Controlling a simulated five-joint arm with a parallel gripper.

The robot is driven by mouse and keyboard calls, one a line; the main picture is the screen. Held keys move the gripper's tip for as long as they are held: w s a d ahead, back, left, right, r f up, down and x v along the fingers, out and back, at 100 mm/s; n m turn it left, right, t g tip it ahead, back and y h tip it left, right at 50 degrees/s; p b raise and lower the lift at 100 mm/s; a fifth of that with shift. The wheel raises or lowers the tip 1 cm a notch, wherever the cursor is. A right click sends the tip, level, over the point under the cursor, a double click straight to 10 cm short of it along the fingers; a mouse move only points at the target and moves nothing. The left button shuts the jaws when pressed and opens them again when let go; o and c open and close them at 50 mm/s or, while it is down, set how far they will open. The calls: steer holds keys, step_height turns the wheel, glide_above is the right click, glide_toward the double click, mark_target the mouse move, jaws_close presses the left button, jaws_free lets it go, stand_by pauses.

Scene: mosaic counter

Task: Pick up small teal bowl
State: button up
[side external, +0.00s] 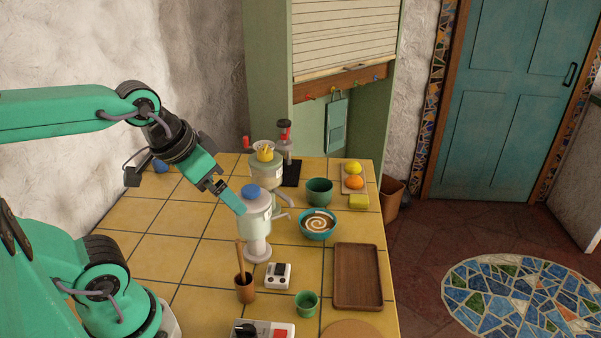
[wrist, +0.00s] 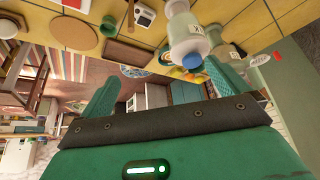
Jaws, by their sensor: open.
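A teal bowl (side external: 303,231) with a brown and cream swirl inside stands on the yellow tiled counter, right of the pale blue-lidded appliance. It shows small and upside down in the wrist view (wrist: 166,59), partly behind that appliance. A plain dark green bowl (side external: 319,192) stands just behind it, and a small green cup (side external: 307,304) stands near the front. My gripper (side external: 231,200) is open and empty, above the counter left of the appliance's blue lid and apart from the teal bowl. Both fingers (wrist: 160,78) show spread in the wrist view.
The blue-lidded appliance (side external: 257,215) stands between my gripper and the teal bowl. A second appliance (side external: 264,172) is behind it. A brown tray (side external: 358,278), a wooden pot (side external: 244,289) and a white device (side external: 279,275) are nearer. The counter's left side is mostly clear.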

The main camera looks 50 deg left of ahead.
steer(key=shift+w, duration=0.1)
steer(key=w+f+n+g, duration=0.3)
steer(key=w+n, duration=0.1)
steer(key=w, duration=1)
steer(key=w+a+f+n+g, duration=0.1)
steer(key=w+f+n, duration=0.3)
steer(key=w+f, duration=0.7)
step_height(320, 180, down, 2)
steer(key=shift+w+a+f+g, duration=0.1)
steer(key=shift+w+a+g, duration=0.1)
steer(key=shift+g, duration=0.6)
steer(key=shift+f, duration=0.1)
steer(key=shift+f, duration=1.2)
steer(key=shift+f, duration=0.1)
